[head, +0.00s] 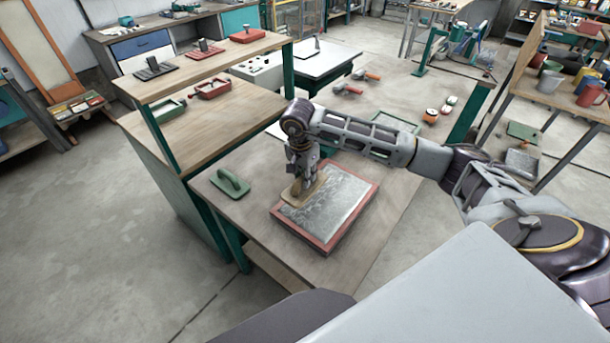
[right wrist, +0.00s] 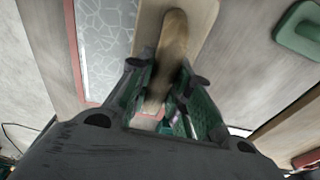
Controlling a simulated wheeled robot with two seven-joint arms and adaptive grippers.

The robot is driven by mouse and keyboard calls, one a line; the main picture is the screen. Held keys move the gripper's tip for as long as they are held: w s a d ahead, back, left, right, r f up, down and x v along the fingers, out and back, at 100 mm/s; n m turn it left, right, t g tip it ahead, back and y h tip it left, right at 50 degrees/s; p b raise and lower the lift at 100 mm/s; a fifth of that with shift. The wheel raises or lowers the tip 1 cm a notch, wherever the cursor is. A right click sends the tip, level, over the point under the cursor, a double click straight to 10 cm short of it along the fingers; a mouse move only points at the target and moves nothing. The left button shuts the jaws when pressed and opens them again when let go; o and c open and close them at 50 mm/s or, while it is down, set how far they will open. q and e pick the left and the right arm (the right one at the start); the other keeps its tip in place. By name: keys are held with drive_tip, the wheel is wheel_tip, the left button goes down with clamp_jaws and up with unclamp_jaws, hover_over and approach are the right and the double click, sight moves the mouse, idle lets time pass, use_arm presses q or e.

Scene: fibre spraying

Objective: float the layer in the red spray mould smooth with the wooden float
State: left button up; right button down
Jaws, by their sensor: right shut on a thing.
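The red spray mould (head: 322,247) lies flat on the grey-brown table, with a grey, mottled layer (head: 337,198) inside its rim. My right gripper (head: 301,182) is over the mould's left part, shut on the handle of the wooden float (head: 310,197). The float sits at the layer's left side; whether it touches the layer I cannot tell. In the right wrist view the wooden handle (right wrist: 172,45) is between the fingers, with the patterned layer (right wrist: 106,38) and red rim (right wrist: 73,50) to its left. My left gripper is not in view.
A green float (head: 233,182) lies on the table left of the mould. A two-level wooden shelf (head: 205,118) stands at the table's left edge. Orange-handled tools (head: 347,89) and small pots (head: 431,115) lie farther back. The table right of the mould is clear.

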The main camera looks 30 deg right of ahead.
sight(305, 191)
drive_tip(key=shift+f, duration=0.1)
drive_tip(key=shift+f+b, duration=1.1)
drive_tip(key=shift+f, duration=1.35)
drive_tip(key=shift+f+b, duration=1.05)
drive_tip(key=shift+f, duration=0.15)
drive_tip(key=shift+f, duration=0.2)
drive_tip(key=shift+d, duration=0.1)
drive_tip(key=shift+w+d+b, duration=0.4)
drive_tip(key=shift+d+b, duration=0.2)
drive_tip(key=shift+d, duration=0.2)
drive_tip(key=shift+d, duration=0.15)
